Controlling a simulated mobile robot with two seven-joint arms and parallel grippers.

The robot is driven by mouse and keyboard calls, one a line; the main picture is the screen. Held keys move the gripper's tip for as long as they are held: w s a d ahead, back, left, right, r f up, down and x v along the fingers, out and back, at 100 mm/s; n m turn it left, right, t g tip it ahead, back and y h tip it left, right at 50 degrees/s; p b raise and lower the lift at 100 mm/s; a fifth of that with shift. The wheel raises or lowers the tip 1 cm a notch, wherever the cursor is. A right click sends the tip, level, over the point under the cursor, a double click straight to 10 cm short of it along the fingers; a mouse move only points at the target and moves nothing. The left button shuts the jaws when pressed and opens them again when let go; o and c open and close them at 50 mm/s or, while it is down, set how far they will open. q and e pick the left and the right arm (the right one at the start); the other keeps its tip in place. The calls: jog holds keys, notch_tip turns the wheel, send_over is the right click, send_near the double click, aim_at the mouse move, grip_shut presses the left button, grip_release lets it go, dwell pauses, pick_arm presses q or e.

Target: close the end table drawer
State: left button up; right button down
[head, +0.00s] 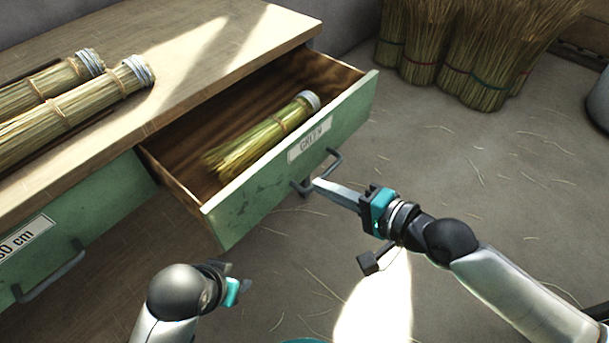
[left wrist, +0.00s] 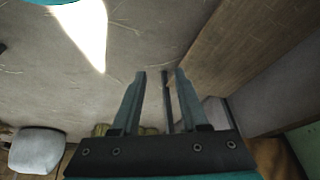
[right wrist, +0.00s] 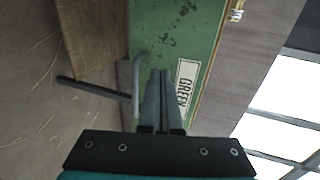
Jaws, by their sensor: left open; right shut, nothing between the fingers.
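The end table drawer (head: 345,112) is pulled out, with a green front, a "GREEN" label and a dark bar handle (head: 322,175). A bundle of green straw (head: 265,135) lies inside it. My right gripper (head: 318,184) is shut and empty, its fingertips close to the handle. In the right wrist view its fingertips (right wrist: 160,72) are over the drawer front beside the label; whether they touch is unclear. My left gripper (head: 246,286) is low in front of the table, apart from the drawer. In the left wrist view its fingers (left wrist: 160,75) are apart and empty.
The wooden table top (head: 190,40) carries straw bundles (head: 75,105) at left. A second green drawer front (head: 70,230) with a handle is on the left. Upright straw sheaves (head: 460,50) stand at the back right. The floor before the drawer is open, with loose straws.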

aim_at(291, 169)
jog(key=x, duration=0.2)
jog(key=b+x, duration=0.1)
jog(key=shift+w+a+r, duration=0.2)
jog(key=shift+w+a, duration=0.05)
jog(key=shift+a, duration=0.1)
pick_arm(q)
jog(key=shift+w+d+r+t+b, duration=0.15)
jog(key=shift+r+t, duration=0.1)
jog(key=shift+r, duration=0.6)
jog(key=shift+s+d+r+t+b, duration=0.15)
jog(key=shift+r+t, duration=0.1)
jog(key=shift+r, duration=0.55)
pick_arm(e)
jog(key=shift+w+a, duration=0.5)
jog(key=shift+a, duration=0.2)
pick_arm(q)
jog(key=shift+w+a, duration=0.1)
pick_arm(e)
jog(key=shift+a, duration=0.1)
